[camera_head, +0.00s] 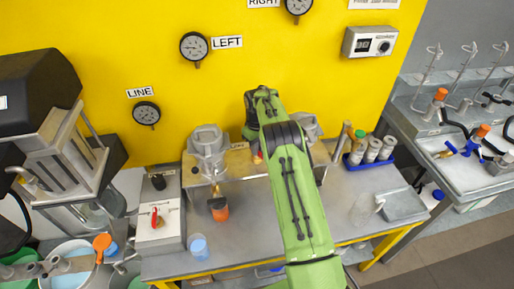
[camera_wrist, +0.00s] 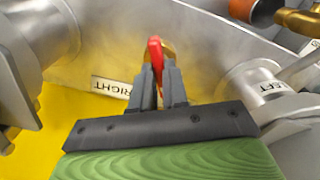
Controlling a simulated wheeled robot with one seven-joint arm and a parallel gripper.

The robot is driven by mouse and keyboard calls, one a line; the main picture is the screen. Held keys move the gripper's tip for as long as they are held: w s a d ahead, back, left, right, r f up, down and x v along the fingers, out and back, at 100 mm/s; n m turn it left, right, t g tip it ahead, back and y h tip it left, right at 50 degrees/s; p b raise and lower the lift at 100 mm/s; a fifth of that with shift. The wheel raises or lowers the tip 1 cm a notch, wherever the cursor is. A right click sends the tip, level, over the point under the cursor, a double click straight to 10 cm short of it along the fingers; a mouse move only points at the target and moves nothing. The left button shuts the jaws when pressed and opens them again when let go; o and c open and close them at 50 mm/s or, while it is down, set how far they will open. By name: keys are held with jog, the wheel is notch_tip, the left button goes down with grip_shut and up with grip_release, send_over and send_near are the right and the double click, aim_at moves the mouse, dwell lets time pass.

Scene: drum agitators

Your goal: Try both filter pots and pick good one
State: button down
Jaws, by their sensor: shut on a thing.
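The left filter pot (camera_head: 207,150), a grey metal vessel, stands on the bench in the head view. The right filter pot (camera_head: 308,126) shows only in part behind my green arm. In the wrist view, my gripper (camera_wrist: 158,82) is shut on a red lever (camera_wrist: 154,52) with brass behind it. In the head view my arm hides most of the gripper. The LEFT gauge (camera_head: 194,47) and RIGHT gauge (camera_head: 298,5) hang on the yellow wall.
A LINE gauge (camera_head: 146,113) is also on the wall. A grey box with a red switch (camera_head: 155,217) and a blue-tinted cup (camera_head: 198,247) stand at the bench's left.

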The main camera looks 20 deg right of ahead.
jog(key=shift+w+r+n, duration=0.1)
jog(key=shift+n, duration=1.5)
jog(key=c, duration=1.1)
grip_release()
jog(key=shift+c, duration=0.2)
notch_tip(320, 180, up, 16)
jog(key=p, duration=0.4)
jog(key=shift+f, duration=0.2)
jog(key=shift+r, duration=0.1)
